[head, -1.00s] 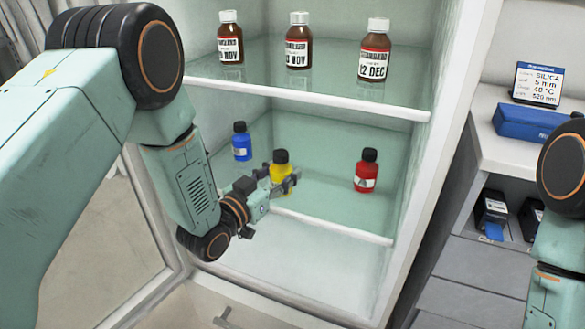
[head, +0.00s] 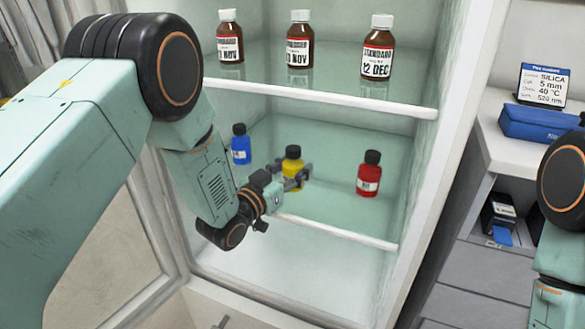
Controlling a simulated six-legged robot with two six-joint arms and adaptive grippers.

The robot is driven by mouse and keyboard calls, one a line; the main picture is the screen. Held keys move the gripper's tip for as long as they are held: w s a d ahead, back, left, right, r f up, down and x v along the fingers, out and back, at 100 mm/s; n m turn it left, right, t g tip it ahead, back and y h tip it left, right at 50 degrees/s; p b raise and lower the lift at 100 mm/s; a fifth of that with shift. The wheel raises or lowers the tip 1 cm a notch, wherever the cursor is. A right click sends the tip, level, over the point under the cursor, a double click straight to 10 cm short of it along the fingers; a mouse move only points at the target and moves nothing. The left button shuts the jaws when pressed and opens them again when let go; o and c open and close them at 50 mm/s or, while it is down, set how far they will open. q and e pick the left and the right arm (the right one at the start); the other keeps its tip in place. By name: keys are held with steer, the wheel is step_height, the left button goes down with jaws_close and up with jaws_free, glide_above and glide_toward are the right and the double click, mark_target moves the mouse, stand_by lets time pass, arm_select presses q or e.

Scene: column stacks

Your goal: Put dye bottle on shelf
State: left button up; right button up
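The yellow dye bottle (head: 293,168) has a black cap and is upright. My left gripper (head: 294,179) is shut on it, with the fingers at the bottle's sides, partly hiding its body. The bottle is inside the open cabinet at the middle glass shelf (head: 330,228), between a blue bottle (head: 241,150) on the left and a red bottle (head: 369,178) on the right. I cannot tell whether its base touches the shelf. Part of my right arm shows at the right edge; its gripper is not in view.
The upper shelf (head: 330,99) holds brown bottles with dated labels, such as the right one (head: 377,55). The cabinet's right wall (head: 425,150) stands beside the red bottle. A counter with a blue case (head: 540,124) and a sign (head: 543,84) is at the right.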

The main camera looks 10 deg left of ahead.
arm_select(q)
steer(key=shift+o, duration=1.4)
steer(key=shift+w+f, duration=0.15)
steer(key=shift+o, duration=0.8)
steer(key=shift+r, duration=0.4)
steer(key=p+v, duration=0.4)
steer(key=v, duration=0.8)
steer(key=shift+f, duration=0.2)
